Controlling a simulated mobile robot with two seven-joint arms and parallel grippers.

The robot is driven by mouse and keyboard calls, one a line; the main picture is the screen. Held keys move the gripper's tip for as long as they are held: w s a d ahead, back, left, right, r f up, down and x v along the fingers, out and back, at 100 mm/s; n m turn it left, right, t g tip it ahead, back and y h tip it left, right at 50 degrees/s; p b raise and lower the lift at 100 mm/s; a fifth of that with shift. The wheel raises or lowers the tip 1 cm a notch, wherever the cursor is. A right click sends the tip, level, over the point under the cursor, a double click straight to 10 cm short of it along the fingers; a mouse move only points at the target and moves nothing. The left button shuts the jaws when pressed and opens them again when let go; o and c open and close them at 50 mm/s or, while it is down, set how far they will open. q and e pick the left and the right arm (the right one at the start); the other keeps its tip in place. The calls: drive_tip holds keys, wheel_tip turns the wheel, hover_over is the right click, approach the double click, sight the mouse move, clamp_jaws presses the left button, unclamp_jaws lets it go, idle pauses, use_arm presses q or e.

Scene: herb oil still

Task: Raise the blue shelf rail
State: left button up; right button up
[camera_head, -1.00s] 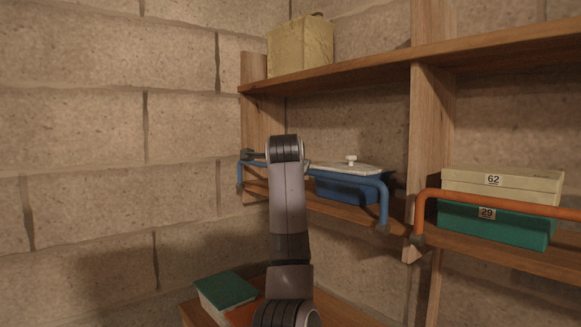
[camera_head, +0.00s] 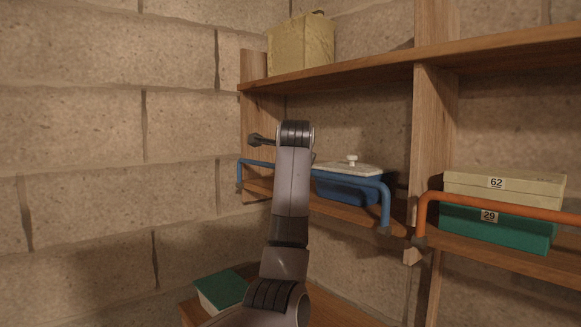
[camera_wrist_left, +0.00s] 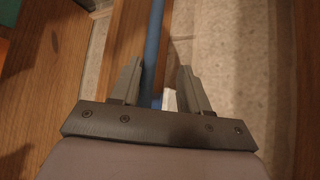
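The blue shelf rail (camera_head: 372,184) runs along the front of the left bay of the middle shelf. Its bent ends come down at the shelf edge, and my arm hides part of its middle. My left gripper (camera_head: 252,140) is a little above the rail near its left end, apart from it in the head view. In the left wrist view the gripper (camera_wrist_left: 158,82) has its two fingers spread, and the blue rail (camera_wrist_left: 153,45) shows beyond and between them. The fingers hold nothing that I can see. My right gripper is not in view.
A blue dish (camera_head: 345,190) with a pale lid stands behind the rail. An orange rail (camera_head: 500,205) fronts the right bay with boxes 62 (camera_head: 520,185) and 29 (camera_head: 510,228). The upper shelf (camera_head: 370,68) holds a yellowish box (camera_head: 300,47). A green-topped box (camera_head: 220,290) sits below.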

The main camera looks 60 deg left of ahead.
use_arm(q)
drive_tip(key=shift+w+f, duration=0.25)
drive_tip(key=shift+w, duration=0.15)
drive_tip(key=shift+f, duration=0.1)
drive_tip(key=shift+s+d, duration=0.2)
drive_tip(key=b+v, duration=0.2)
drive_tip(key=v, duration=0.4)
drive_tip(key=shift+d+r, duration=0.2)
drive_tip(key=shift+d, duration=0.1)
drive_tip(key=shift+s, duration=0.1)
drive_tip(key=shift+s, duration=0.1)
